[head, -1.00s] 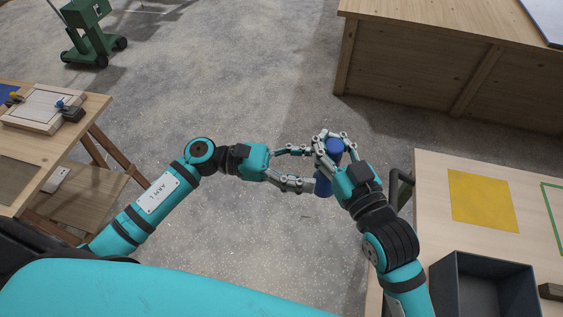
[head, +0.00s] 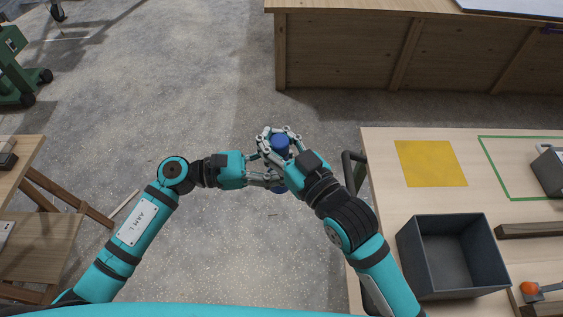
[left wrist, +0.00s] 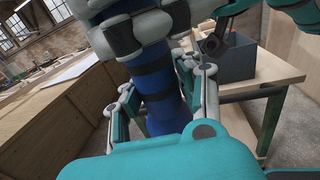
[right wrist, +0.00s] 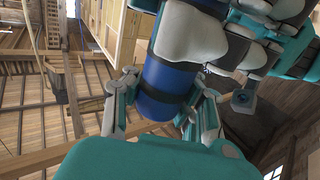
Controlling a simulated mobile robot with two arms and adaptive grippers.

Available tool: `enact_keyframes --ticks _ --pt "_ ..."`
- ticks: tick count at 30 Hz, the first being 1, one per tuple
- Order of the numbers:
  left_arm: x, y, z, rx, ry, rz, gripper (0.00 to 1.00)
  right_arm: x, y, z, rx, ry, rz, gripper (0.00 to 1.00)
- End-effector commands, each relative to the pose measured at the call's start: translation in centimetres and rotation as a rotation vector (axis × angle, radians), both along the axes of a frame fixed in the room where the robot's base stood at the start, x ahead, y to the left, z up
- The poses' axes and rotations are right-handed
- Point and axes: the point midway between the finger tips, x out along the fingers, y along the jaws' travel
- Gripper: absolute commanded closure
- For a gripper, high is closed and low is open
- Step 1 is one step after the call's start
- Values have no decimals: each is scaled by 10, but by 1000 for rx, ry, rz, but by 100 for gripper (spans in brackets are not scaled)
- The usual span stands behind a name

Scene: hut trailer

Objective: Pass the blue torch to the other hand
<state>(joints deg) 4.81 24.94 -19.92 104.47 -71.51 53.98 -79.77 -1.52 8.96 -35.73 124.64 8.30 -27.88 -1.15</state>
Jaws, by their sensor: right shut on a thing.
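The blue torch (head: 280,143) is upright between my two grippers, its blue end showing in the head view. My right gripper (head: 280,140) is shut on it; the right wrist view shows the blue barrel (right wrist: 165,85) with black bands between the fingers. My left gripper (head: 272,170) reaches in from the left, lower on the torch. In the left wrist view its fingers lie on both sides of the torch (left wrist: 165,100); whether they press on it I cannot tell. The fingers hide much of the torch.
A table at the right holds a yellow mat (head: 430,163), a dark grey bin (head: 415,262) and a green outline (head: 508,198). A wooden bench (head: 345,52) stands behind. Another wooden table (head: 35,240) is at the left.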

Motion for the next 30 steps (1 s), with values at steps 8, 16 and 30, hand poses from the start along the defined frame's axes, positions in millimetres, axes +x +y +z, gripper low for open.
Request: enact_keyframes --ticks 8,16,30 --pt "-2 -1 0 0 0 -7 100 1 -1 1 -1 -3 -4 100" --pt "-2 -1 0 0 0 -8 100 3 -3 1 -4 -6 -8 100" --pt "-1 0 1 -1 -1 -5 100 2 -2 0 -5 -4 -7 50"
